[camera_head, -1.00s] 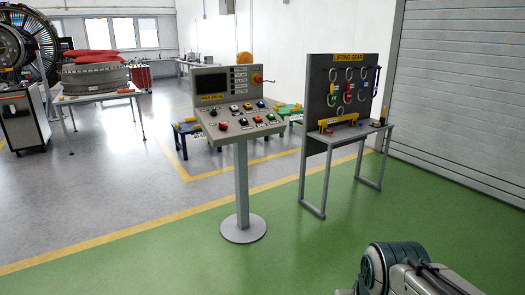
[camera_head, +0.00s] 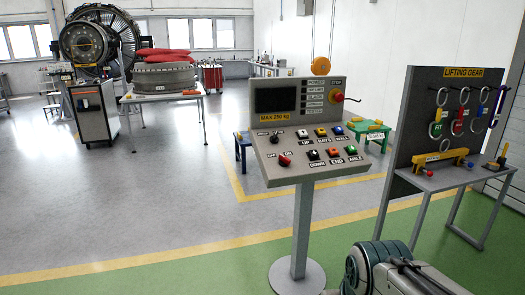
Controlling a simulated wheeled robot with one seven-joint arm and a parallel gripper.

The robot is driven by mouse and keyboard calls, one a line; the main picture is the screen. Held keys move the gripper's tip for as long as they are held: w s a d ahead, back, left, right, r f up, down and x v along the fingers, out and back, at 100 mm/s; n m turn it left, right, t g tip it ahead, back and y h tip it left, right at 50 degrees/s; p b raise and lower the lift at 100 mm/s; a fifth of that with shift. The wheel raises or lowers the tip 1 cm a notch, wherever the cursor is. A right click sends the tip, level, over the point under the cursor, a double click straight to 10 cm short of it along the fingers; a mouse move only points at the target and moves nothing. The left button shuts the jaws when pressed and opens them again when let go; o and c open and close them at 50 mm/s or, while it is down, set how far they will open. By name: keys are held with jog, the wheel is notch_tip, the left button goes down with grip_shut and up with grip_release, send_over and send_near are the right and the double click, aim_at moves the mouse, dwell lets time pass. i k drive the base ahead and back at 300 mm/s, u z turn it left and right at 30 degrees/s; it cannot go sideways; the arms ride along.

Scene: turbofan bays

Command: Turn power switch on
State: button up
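A grey control console (camera_head: 312,130) on a single post with a round foot stands ahead, right of the middle of the view. Its sloped panel carries a black toggle switch (camera_head: 274,139) with an OFF label at the upper left. A red switch knob (camera_head: 285,160) with OFF and ON labels sits below it. Which one is the power switch I cannot tell for sure. Several coloured push buttons sit to their right. A red emergency knob (camera_head: 338,97) is on the upright part by a dark screen. Part of my arm shows at the bottom right; my gripper is not in view.
A lifting gear board with a table (camera_head: 430,181) stands to the right of the console. A cart (camera_head: 97,114) and a turbine table (camera_head: 163,97) are at the back left. The floor in front and left is clear.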

aim_at(284, 162)
jog(key=u, duration=0.25)
jog(key=i, duration=1.5)
jog(key=u, duration=0.25)
